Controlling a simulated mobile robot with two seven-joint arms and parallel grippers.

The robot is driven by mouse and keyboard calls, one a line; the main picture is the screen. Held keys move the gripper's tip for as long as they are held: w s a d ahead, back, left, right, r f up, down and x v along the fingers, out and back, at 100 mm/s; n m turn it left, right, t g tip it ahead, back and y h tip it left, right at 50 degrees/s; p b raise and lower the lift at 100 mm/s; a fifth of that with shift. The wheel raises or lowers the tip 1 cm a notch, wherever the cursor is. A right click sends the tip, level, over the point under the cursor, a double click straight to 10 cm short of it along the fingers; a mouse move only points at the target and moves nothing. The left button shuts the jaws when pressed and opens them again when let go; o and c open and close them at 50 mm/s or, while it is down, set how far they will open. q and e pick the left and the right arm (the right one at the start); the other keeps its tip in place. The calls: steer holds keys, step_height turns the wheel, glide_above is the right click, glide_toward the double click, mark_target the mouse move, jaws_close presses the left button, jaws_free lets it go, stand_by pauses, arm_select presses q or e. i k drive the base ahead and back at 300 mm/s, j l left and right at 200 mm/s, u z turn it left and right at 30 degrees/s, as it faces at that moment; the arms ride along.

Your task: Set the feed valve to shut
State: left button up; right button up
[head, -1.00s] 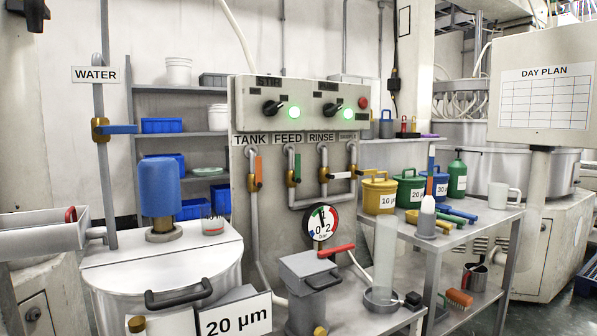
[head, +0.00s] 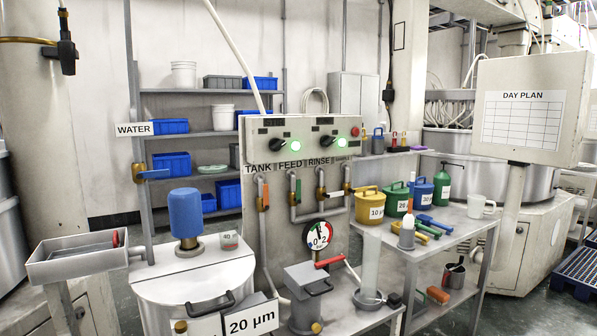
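The feed valve (head: 292,199) sits on a vertical pipe under the FEED label (head: 290,164) on the grey panel. Its green handle (head: 298,191) stands upright, in line with the pipe. To its left, under the TANK label (head: 257,169), is a valve with an upright orange handle (head: 266,194). To its right, under the RINSE label (head: 319,162), a white handle (head: 334,195) points sideways across its pipe. Neither of my grippers is in view.
A pressure gauge (head: 319,236) and a red lever (head: 329,262) are below the valves. A white tank (head: 195,285) with a blue motor (head: 186,214) stands left. A bench (head: 455,221) with cans and tools stands right. The space directly before the feed handle looks clear.

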mark_target(297, 199)
steer(key=i+l, duration=0.35)
steer(key=i+l+u, duration=0.15)
steer(key=i+l, duration=0.5)
steer(key=i+l+u, duration=0.1)
steer(key=i+l, duration=0.2)
steer(key=l, duration=0.15)
steer(key=i+l+u, duration=0.1)
steer(key=i+l, duration=0.2)
steer(key=l, duration=0.15)
steer(key=i+l, duration=0.3)
steer(key=i+l+u, duration=0.15)
steer(key=i+l, duration=0.15)
steer(key=l, duration=0.25)
steer(key=i+l, duration=0.25)
steer(key=l, duration=0.2)
